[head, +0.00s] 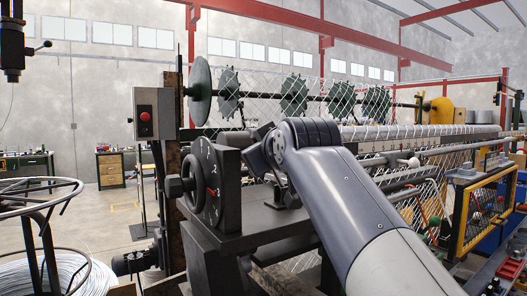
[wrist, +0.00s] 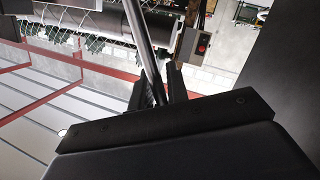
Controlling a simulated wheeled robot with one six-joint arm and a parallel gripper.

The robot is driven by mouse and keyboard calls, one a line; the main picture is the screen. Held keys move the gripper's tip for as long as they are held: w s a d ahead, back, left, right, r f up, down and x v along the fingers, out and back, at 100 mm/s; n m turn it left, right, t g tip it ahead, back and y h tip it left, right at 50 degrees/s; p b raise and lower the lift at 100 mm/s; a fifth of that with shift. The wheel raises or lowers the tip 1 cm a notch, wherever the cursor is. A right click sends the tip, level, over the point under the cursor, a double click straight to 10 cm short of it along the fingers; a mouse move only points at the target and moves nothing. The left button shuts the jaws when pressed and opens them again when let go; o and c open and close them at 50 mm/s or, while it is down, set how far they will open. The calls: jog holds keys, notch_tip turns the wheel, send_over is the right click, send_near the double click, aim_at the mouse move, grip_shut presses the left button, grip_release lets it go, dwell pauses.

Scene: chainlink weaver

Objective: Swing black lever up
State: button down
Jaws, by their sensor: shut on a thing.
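In the wrist view my gripper (wrist: 158,92) has its two dark fingers on either side of a long, smooth rod-like lever (wrist: 146,45). The lever looks dark grey with a bright sheen and runs from the top edge down between the fingers. My gripper is shut on it. In the head view my gripper (head: 262,134) is at the far end of my arm, above the machine's dark bed and right of the dial. My wrist and arm hide most of the gripper and the lever there.
A black dial plate (head: 208,185) with a red pointer and a handwheel (head: 180,185) stand left of my gripper. A grey control box (head: 151,114) with a red button is further left. Toothed green wheels (head: 294,95) and mesh lie behind. A yellow-framed guard (head: 480,210) is at right.

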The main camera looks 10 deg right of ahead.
jog(key=c, duration=1.4)
grip_release()
jog(key=shift+s+a+r, duration=0.1)
jog(key=shift+r, duration=0.05)
jog(key=shift+c, duration=0.2)
jog(key=s+d+r+b, duration=0.1)
jog(key=s+b, duration=0.1)
jog(key=s, duration=0.8)
jog(key=shift+s+r, duration=0.2)
jog(key=shift+s, duration=0.15)
